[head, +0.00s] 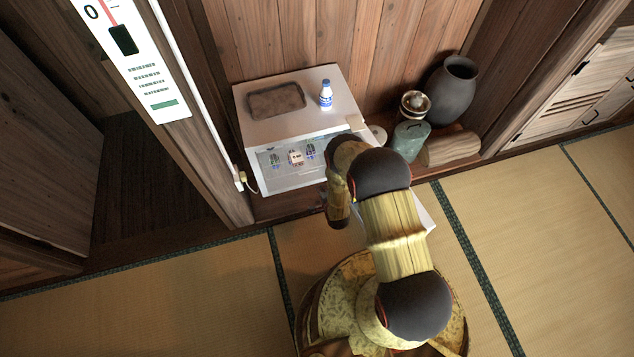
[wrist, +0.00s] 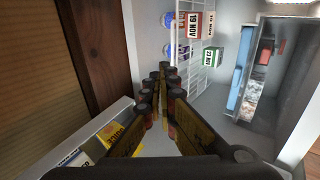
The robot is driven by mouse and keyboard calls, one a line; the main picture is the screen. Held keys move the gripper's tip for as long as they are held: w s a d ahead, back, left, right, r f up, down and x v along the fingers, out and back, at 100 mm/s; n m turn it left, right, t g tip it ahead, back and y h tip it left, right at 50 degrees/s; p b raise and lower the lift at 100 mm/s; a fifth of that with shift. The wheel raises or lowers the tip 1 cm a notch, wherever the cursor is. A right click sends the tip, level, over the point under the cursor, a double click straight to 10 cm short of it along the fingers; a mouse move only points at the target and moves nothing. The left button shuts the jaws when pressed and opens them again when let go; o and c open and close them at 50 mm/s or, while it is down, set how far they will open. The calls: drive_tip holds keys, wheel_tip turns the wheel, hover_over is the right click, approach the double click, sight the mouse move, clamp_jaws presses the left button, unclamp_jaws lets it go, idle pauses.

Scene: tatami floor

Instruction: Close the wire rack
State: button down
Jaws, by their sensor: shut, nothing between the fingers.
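The white wire rack (wrist: 212,57) shows in the wrist view, just beyond my fingertips and to their right. Small cartons (wrist: 195,25) stand by its wires. In the head view, the white fridge (head: 290,118) stands against the wooden wall, and small cartons (head: 296,157) show at its open front. The rack's wires are too fine to make out clearly there. My gripper (wrist: 160,82) is shut and empty, pointing toward the fridge interior. I cannot tell whether its tips touch the rack. In the head view my arm hides the gripper and the fridge's right side.
A blue-and-white bottle (head: 326,95) and a brown slab (head: 276,101) sit on the fridge. Jars, a log (head: 450,149) and a dark vase (head: 453,90) stand to its right. Tatami is clear at lower left.

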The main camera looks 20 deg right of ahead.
sight(307, 157)
drive_tip(key=w+r+b+x, duration=0.1)
drive_tip(key=b+x, duration=0.4)
drive_tip(key=x, duration=0.8)
drive_tip(key=shift+r+b, duration=0.2)
drive_tip(key=shift+b, duration=0.2)
drive_tip(key=w, duration=1.1)
drive_tip(key=shift+s+f, duration=0.1)
drive_tip(key=shift+s, duration=0.05)
